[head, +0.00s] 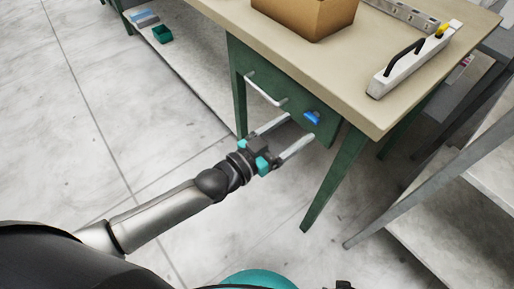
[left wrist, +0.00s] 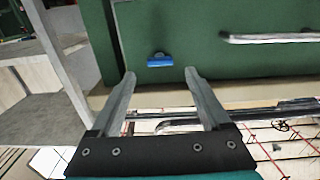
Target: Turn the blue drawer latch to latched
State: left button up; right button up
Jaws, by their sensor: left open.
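The blue drawer latch (head: 312,117) is a small blue knob on the right part of the green drawer front (head: 290,108). In the left wrist view the blue latch (left wrist: 160,59) lies roughly horizontal on the green panel, beyond and between my fingertips. My left gripper (head: 295,132) is open and empty, just below and in front of the latch. In the left wrist view the left gripper (left wrist: 160,75) has its two fingers spread, apart from the latch as far as I can tell. My right gripper is not in view.
The drawer's pale bar handle (head: 265,92) is left of the latch. On the beige tabletop (head: 350,75) are a cardboard box (head: 305,15) and a white object with a black handle (head: 412,62). A grey shelf rack (head: 440,170) stands right. Floor left is clear.

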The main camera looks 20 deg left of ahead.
pick_arm(q)
jog(key=p+v, duration=0.2)
jog(key=v, duration=0.9)
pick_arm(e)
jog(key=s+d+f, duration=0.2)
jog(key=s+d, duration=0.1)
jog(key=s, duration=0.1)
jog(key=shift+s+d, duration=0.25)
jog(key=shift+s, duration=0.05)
